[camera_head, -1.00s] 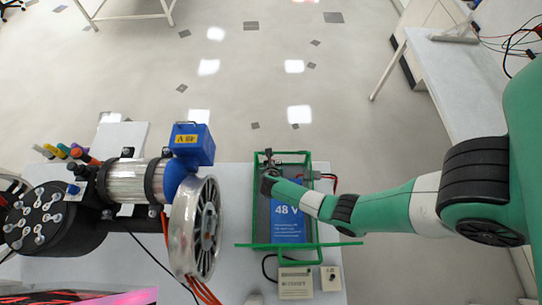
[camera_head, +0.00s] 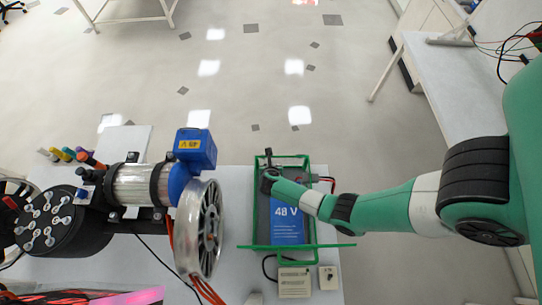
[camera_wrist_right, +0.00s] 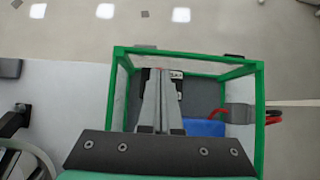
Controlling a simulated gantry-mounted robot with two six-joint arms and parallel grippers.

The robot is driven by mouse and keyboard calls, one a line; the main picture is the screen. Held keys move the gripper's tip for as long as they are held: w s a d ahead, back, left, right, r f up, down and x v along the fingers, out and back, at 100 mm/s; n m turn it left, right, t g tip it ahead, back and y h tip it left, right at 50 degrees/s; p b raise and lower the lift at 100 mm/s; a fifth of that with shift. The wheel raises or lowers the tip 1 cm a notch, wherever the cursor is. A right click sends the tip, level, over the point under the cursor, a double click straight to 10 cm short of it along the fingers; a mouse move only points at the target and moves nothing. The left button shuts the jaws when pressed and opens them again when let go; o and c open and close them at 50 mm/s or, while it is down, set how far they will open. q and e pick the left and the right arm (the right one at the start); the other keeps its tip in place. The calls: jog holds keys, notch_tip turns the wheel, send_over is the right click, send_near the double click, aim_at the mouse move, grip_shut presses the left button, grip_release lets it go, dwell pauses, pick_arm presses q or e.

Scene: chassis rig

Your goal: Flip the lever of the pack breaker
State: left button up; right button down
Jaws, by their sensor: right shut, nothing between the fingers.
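The battery pack (camera_head: 288,220), blue and marked 48 V, sits inside a green frame (camera_head: 247,208) on the white bench. In the right wrist view, a small dark part with white labels (camera_wrist_right: 176,75) shows at the far end of the frame, just behind the fingertips. It may be the breaker; its lever is not clearly seen. My right gripper (camera_head: 268,155) reaches into the far end of the frame. In the right wrist view its grey fingers (camera_wrist_right: 163,74) are shut together and empty, pointing at that part. Contact cannot be told. My left gripper is not in view.
A motor with a blue box (camera_head: 195,148) and a spoked metal wheel (camera_head: 207,230) stands left of the frame. A grey connector with red cables (camera_wrist_right: 238,114) is at the frame's right side. Small boxes (camera_head: 295,284) lie in front. Open floor lies beyond.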

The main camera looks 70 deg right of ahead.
notch_tip(320, 180, up, 8)
jog(key=d+p, duration=0.1)
jog(key=p, duration=0.6)
jog(key=shift+w+d+r, duration=0.15)
jog(key=shift+w+d, duration=0.1)
jog(key=shift+w, duration=0.05)
